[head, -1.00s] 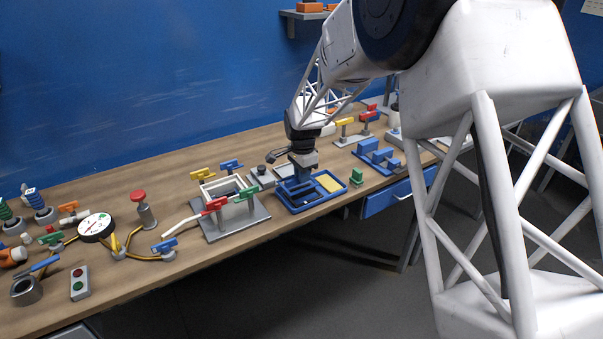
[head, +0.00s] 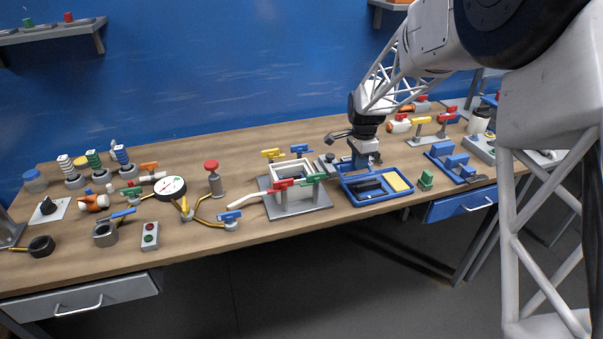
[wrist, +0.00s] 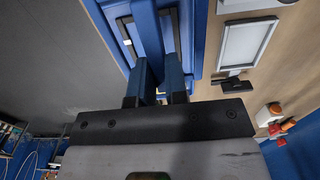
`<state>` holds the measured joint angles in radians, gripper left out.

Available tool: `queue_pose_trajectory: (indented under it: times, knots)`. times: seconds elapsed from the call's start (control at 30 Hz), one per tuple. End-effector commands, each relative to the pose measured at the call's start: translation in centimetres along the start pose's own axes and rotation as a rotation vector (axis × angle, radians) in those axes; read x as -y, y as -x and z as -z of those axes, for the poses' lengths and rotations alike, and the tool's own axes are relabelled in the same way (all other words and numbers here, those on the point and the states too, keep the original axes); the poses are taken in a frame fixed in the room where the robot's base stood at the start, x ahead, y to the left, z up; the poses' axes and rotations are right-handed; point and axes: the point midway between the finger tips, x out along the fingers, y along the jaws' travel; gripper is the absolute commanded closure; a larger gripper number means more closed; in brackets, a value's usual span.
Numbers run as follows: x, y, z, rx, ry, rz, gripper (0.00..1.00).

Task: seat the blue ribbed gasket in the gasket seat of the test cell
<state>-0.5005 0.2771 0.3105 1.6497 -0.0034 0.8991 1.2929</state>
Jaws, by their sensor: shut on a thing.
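My gripper (head: 361,164) is over the back left part of the blue tray (head: 398,196). In the wrist view, my gripper's fingers (wrist: 158,88) are shut on a blue bar-like piece (wrist: 149,30), which I take to be the blue gasket. Its ribs cannot be made out, and the fingers hide part of it. In the head view, it blends with the tray and the fingers. The test cell (head: 277,199), a pale square frame on a grey base plate, stands left of the tray. Its gasket seat cannot be made out clearly.
Red (head: 284,184), green (head: 315,178), yellow (head: 272,154) and blue (head: 300,148) clamps surround the cell. The tray also holds a yellow pad (head: 398,181) and a dark piece (head: 370,188). A gauge (head: 170,188) stands farther left.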

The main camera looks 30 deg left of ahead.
Motion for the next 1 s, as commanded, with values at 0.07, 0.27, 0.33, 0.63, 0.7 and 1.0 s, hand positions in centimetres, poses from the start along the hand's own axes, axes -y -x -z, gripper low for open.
queue_pose_trajectory:
  times: [0.07, 0.27, 0.33, 0.63, 0.7, 1.0]
  knots:
    - [0.9, 1.3, -1.8, -0.003, 0.003, 0.006, 1.0]
    - [2.7, 4.1, -6.4, -0.004, 0.0, 0.009, 1.0]
    - [3.1, 4.9, -8.2, -0.002, 0.0, 0.008, 1.0]
    - [4.4, 8.1, -15.2, 0.006, 0.006, 0.001, 1.0]
    - [4.6, 8.6, -16.4, 0.007, 0.005, 0.0, 1.0]
    - [4.7, 9.5, -18.4, 0.009, 0.005, -0.004, 1.0]
